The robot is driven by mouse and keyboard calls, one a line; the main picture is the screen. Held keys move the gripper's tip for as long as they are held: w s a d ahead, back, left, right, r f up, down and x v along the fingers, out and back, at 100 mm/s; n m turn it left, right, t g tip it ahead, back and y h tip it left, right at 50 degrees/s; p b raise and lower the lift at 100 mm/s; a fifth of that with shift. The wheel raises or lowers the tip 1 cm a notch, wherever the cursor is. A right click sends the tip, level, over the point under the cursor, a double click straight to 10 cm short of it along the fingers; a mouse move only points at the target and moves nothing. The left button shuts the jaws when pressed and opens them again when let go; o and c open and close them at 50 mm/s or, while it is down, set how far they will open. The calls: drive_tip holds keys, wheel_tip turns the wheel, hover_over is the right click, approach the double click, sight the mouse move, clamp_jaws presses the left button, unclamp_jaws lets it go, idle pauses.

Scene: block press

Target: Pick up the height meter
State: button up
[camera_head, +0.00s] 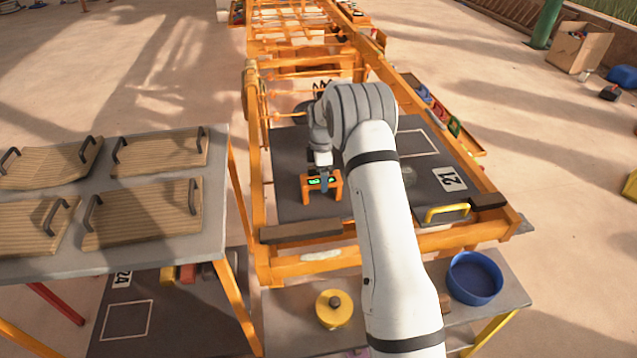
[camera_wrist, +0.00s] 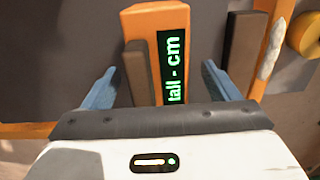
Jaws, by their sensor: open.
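The height meter (camera_head: 334,187) is an orange, bracket-shaped device with green lit displays. It stands on the dark mat (camera_head: 290,160) inside the orange frame. In the wrist view the height meter (camera_wrist: 142,22) shows its orange body and a black screen with green text reading "tall - cm". My gripper (camera_head: 321,174) is over the meter. In the wrist view my gripper (camera_wrist: 155,88) is open, with one blue finger on each side of the meter's body. Gaps show between the fingers and the body, so I see no grasp.
The orange frame (camera_head: 257,200) surrounds the mat. A yellow handle (camera_head: 447,212) lies front right. A table (camera_head: 222,170) with handled wooden boards stands left. A blue bowl (camera_head: 474,279) and a yellow round lid (camera_head: 334,309) sit on the lower shelf in front.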

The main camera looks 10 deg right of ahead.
drive_tip(key=c, duration=1.3)
